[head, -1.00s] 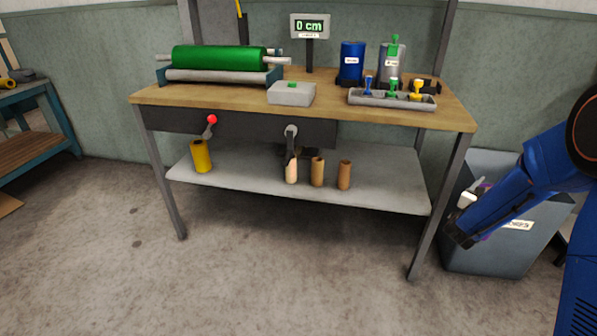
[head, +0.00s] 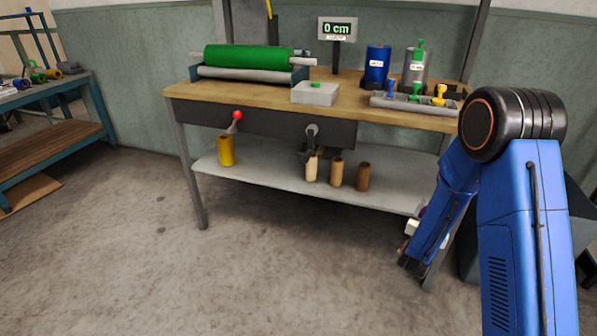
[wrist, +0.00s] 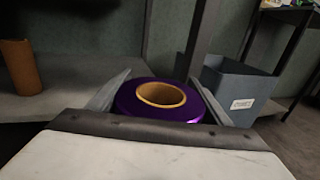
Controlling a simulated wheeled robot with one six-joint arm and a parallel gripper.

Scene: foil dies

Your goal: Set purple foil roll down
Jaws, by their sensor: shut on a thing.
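The purple foil roll (wrist: 150,114) sits between the two fingers of my gripper (wrist: 162,100) in the wrist view. Its brown cardboard core faces the camera, and the fingers touch its sides. In the head view my gripper (head: 418,270) points down in front of the right leg of the workbench, below the lower shelf's height. There the roll is mostly hidden by my arm. The workbench (head: 270,97) carries a green foil roll (head: 250,57) on a cradle at its left.
A grey bin (wrist: 243,85) with a label stands behind right. The workbench's lower shelf (head: 270,178) holds a yellow roll (head: 226,150) and several brown cores. A second bench (head: 50,110) with coloured rolls stands far left. The floor between is clear.

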